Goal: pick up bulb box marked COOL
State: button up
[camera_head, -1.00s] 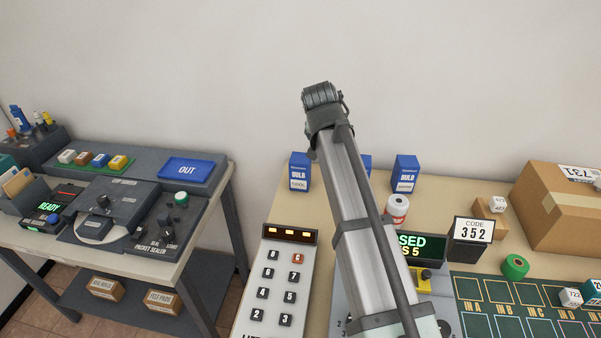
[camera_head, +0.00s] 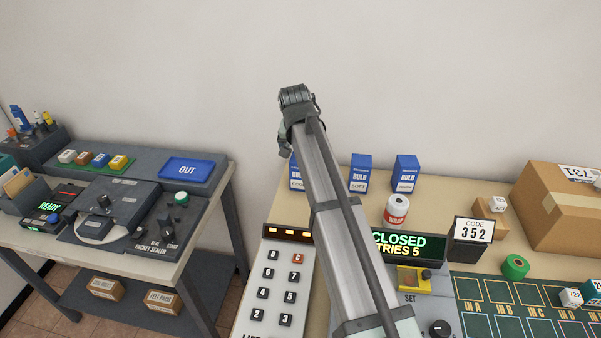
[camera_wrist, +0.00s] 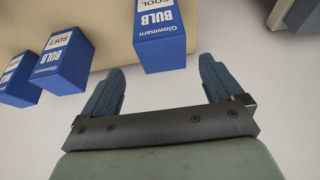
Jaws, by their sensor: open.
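The blue and white bulb box marked COOL (camera_wrist: 158,38) shows in the wrist view at top centre, its lettering upside down. In the head view this leftmost bulb box (camera_head: 295,180) stands at the back of the bench, mostly hidden behind my arm. My gripper (camera_wrist: 162,66) is open and empty. Its fingertips lie to either side of the COOL box in the wrist picture, with space at both sides; the depth between them is unclear. In the head view the jaws are not clearly visible.
The bulb box marked SOFT (camera_head: 360,174) and a third bulb box (camera_head: 405,175) stand to the right of the COOL box. A white and red roll (camera_head: 396,210) stands in front of them. The wall is close behind the boxes.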

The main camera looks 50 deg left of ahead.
send_over(296, 184)
jog(key=w+a, duration=0.2)
jog(key=w, duration=0.1)
jog(key=shift+s+d+f, duration=0.1)
jog(key=shift+d+f, duration=0.05)
jog(key=shift+f, duration=1.2)
jog(key=shift+d+f, duration=0.1)
jog(key=shift+f, duration=1.2)
jog(key=shift+c, duration=0.4)
jog(key=c, duration=1)
